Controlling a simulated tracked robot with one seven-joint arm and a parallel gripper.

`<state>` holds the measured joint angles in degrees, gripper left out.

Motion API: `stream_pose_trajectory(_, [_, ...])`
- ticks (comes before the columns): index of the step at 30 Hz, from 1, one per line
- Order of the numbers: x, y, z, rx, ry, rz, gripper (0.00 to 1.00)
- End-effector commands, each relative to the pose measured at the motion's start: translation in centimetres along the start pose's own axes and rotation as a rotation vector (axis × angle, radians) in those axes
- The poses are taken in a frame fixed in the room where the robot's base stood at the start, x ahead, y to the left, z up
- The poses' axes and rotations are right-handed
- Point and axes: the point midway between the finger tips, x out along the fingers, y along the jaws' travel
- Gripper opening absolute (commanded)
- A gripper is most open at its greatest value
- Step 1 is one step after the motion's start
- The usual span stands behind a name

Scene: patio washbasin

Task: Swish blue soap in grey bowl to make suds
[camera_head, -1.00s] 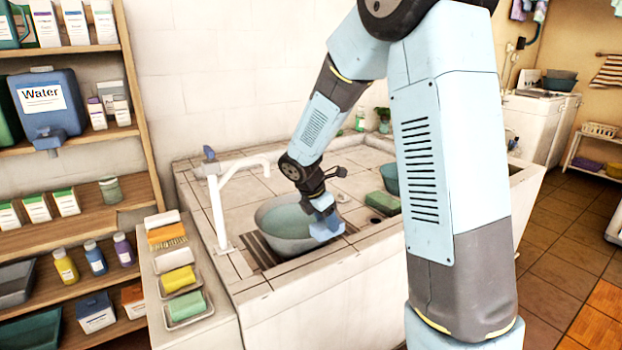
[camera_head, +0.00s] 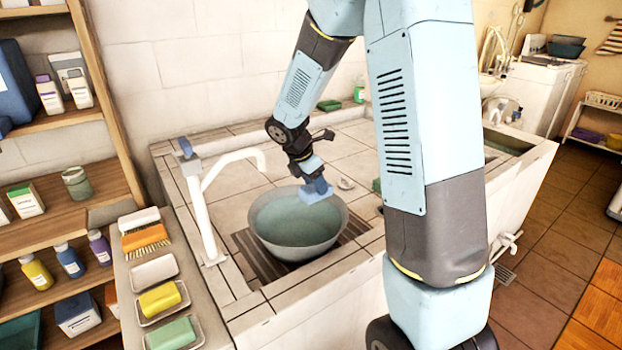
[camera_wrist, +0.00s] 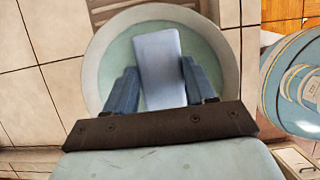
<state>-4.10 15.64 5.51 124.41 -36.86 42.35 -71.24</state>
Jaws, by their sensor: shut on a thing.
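The grey bowl (camera_head: 297,250) stands on a dark slatted rack in the counter, with greenish water (camera_head: 285,220) in it. My gripper (camera_head: 316,190) is over the right side of the bowl. It is shut on the blue soap (camera_wrist: 161,65), a pale blue bar that reaches out beyond the fingers in the wrist view. In the wrist view the bar is in front of the bowl (camera_wrist: 95,75) and its water. I cannot tell whether the soap touches the water. No suds show.
A white faucet (camera_head: 205,205) stands left of the bowl. Left of it, a ledge holds an empty white dish (camera_head: 154,270), yellow soap (camera_head: 160,298), green soap (camera_head: 172,334) and an orange brush (camera_head: 145,238). A wooden shelf with bottles is at far left.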

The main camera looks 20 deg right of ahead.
Motion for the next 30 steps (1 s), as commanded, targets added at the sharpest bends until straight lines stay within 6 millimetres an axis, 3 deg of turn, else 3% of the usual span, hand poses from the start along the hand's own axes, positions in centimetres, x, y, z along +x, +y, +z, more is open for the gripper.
stream_pose_trajectory(30, [7.0,0.3,-3.8,-0.015,0.000,0.004,0.13])
